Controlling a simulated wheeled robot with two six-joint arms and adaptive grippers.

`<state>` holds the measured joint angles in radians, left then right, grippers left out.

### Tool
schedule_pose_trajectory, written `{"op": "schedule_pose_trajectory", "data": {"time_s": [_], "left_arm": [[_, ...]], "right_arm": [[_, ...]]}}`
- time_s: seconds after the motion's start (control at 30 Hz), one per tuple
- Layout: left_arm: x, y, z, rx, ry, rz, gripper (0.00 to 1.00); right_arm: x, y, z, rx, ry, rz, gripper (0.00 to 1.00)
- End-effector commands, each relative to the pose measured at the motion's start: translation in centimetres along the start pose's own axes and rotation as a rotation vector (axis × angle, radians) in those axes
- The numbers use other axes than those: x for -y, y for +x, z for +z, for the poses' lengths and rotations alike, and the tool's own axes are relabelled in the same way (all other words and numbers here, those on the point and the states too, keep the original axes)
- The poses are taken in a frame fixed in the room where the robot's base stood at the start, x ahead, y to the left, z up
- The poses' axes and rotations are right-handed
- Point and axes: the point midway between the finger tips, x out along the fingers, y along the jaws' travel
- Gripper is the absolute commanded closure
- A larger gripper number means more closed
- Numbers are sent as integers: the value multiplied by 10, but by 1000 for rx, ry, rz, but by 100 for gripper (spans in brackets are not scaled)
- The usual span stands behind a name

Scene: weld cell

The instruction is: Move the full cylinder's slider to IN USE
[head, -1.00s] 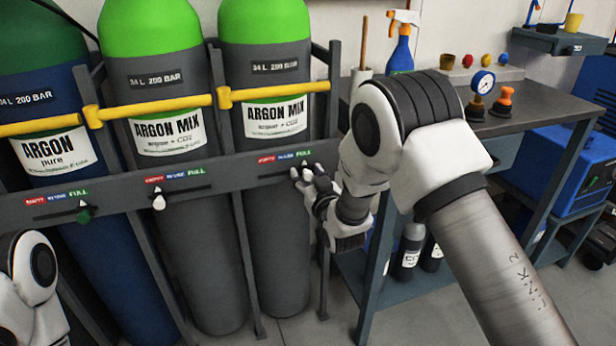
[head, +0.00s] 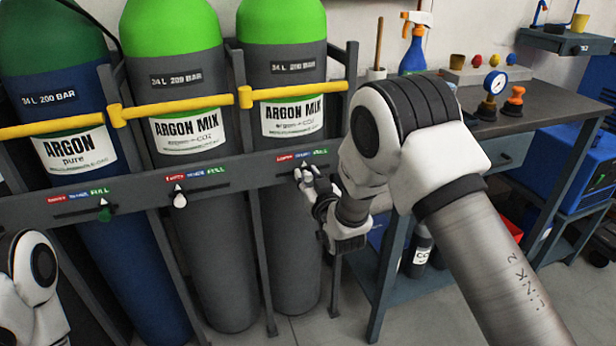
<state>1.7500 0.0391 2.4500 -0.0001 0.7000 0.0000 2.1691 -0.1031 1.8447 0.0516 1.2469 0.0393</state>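Three cylinders stand behind a grey rack rail (head: 240,175) with a slider strip for each. The right argon mix cylinder (head: 285,210) has its slider pointer (head: 304,165) under the middle, IN USE part of its label. My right gripper (head: 303,174) is at this slider, its fingers around or against the knob, which they hide. I cannot tell whether they are shut on it. The middle cylinder's white slider knob (head: 180,200) is at EMPTY. The blue argon cylinder's green slider knob (head: 105,214) is at FULL. My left gripper is out of view; only part of that arm shows at lower left.
Yellow bars (head: 180,106) cross the cylinders above the rail. A workbench (head: 535,100) with a spray bottle (head: 413,50) and a gauge (head: 494,85) stands right of the rack, behind my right arm. A blue machine (head: 570,175) is at far right.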

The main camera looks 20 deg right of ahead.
Motion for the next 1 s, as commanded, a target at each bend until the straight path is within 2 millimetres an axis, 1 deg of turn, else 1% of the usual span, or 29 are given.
{"op": "schedule_pose_trajectory", "data": {"time_s": [0.03, 0.07, 0.1, 0.37, 0.47, 0.57, 0.83, 0.9, 1.0], "left_arm": [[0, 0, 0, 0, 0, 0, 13], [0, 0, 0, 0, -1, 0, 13], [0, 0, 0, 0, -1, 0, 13], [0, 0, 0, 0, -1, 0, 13], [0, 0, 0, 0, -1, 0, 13], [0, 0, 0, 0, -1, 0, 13], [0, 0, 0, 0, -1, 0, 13], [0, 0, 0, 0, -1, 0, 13], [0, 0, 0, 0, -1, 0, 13]], "right_arm": [[0, 0, 0, 0, 2, 1, 62], [0, 0, 0, 0, 2, 1, 51], [0, 0, 0, 0, 2, 1, 50], [-1, 0, 0, 1, 2, 2, 50], [0, -6, 0, 1, 2, 2, 50], [0, -23, 1, 3, 1, 1, 50], [0, -91, 1, 4, 1, 1, 50], [0, -104, 2, 4, 1, 1, 50], [0, -116, 1, 3, 2, 1, 50]]}}
